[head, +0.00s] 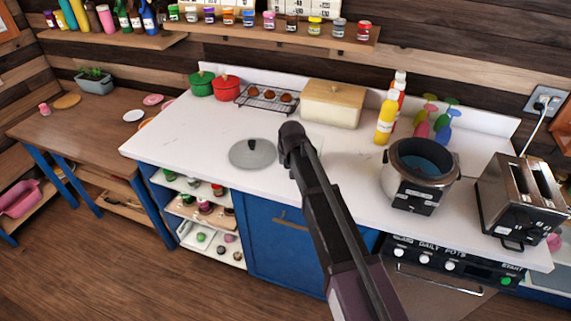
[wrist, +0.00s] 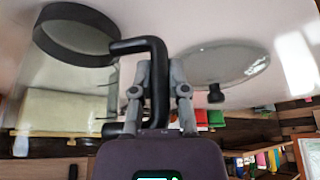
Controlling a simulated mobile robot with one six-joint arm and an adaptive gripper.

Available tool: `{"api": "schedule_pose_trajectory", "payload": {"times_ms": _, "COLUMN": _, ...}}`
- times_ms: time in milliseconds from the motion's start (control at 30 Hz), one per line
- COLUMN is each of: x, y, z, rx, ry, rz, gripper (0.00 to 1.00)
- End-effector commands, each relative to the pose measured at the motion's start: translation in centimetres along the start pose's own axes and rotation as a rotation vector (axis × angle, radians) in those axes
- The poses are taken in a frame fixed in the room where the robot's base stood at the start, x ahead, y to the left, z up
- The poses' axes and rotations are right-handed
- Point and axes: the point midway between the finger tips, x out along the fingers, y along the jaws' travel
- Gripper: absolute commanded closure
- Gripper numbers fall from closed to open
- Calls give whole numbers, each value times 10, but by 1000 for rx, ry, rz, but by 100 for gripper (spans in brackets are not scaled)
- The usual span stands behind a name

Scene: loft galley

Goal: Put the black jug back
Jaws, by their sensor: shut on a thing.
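The jug (wrist: 76,38) has a clear body, a black band and a black handle (wrist: 157,85). In the wrist view, which looks upside down, it is at the upper left. My gripper (wrist: 159,72) is shut on the handle, one finger on each side. In the head view my gripper (head: 292,136) is over the middle of the white counter (head: 205,125), and my arm hides most of the jug. I cannot tell whether the jug touches the counter.
A round grey lid (head: 252,153) lies left of my gripper. A cream bread box (head: 331,103) and a cooling rack (head: 266,99) stand behind. An open cooker (head: 413,190), a toaster (head: 516,195) and a yellow bottle (head: 385,118) are to the right.

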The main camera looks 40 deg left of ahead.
Motion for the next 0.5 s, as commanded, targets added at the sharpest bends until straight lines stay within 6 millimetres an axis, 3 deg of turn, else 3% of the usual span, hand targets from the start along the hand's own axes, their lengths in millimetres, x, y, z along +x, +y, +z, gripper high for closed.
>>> {"api": "schedule_pose_trajectory", "payload": {"times_ms": 500, "x": 4, "y": 0, "z": 2, "rx": 0, "ry": 0, "rz": 0, "gripper": 100}}
